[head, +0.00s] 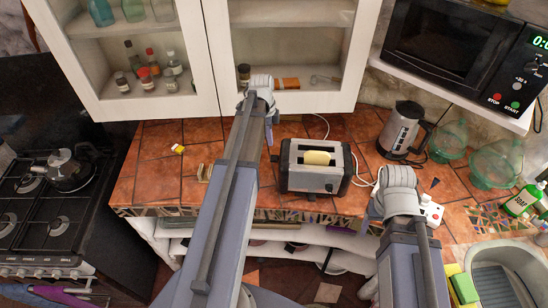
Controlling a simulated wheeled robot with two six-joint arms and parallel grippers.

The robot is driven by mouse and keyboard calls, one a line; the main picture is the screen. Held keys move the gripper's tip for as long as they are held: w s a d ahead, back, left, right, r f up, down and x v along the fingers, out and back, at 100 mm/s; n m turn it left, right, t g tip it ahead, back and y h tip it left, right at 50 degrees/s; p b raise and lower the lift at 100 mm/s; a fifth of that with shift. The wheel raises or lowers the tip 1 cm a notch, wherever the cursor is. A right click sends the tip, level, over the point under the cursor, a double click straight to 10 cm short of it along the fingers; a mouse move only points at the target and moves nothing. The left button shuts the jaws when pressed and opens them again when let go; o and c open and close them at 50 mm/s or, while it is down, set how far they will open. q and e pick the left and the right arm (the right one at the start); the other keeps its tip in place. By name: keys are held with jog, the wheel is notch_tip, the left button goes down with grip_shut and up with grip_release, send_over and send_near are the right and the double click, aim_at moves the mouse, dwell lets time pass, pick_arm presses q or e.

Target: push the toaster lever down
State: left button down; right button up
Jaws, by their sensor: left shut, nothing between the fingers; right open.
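The toaster (300,180) stands on the tiled counter, silver with black ends. A pale slice of bread (317,158) sticks up from its slot. A small dark knob, which looks like the lever (329,187), shows on its front face. My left gripper (273,136) is shut and empty, beyond and left of the toaster; my wrist and arm cover most of it. My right gripper (381,216) is open, right of and nearer than the toaster, mostly hidden by its own wrist. Neither gripper visibly touches the toaster.
A kettle (402,130) stands right of the toaster, with green glass vessels (497,165) beyond. A small yellow-capped item (178,149) lies left. The counter (150,185) is mostly clear there.

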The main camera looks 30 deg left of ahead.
aim_at(272, 158)
pick_arm(q)
jog(key=shift+f, duration=0.15)
jog(key=f+b, duration=0.6)
jog(key=b, duration=0.1)
jog(key=shift+w+d+f, duration=0.15)
jog(key=shift+d+f, duration=0.2)
jog(key=shift+f, duration=0.05)
notch_tip(272, 158, down, 5)
jog(key=b, duration=0.5)
jog(key=shift+f, duration=0.15)
jog(key=shift+r, duration=0.2)
jog(key=shift+a+r, duration=0.15)
jog(key=shift+a, duration=0.15)
jog(key=shift+s+a+r+p, duration=0.2)
jog(key=shift+s+a+p, duration=0.1)
jog(key=shift+a, duration=0.25)
jog(key=shift+s+a+r+p, duration=0.15)
jog(key=shift+s+a+p, duration=0.15)
jog(key=shift+a, duration=0.25)
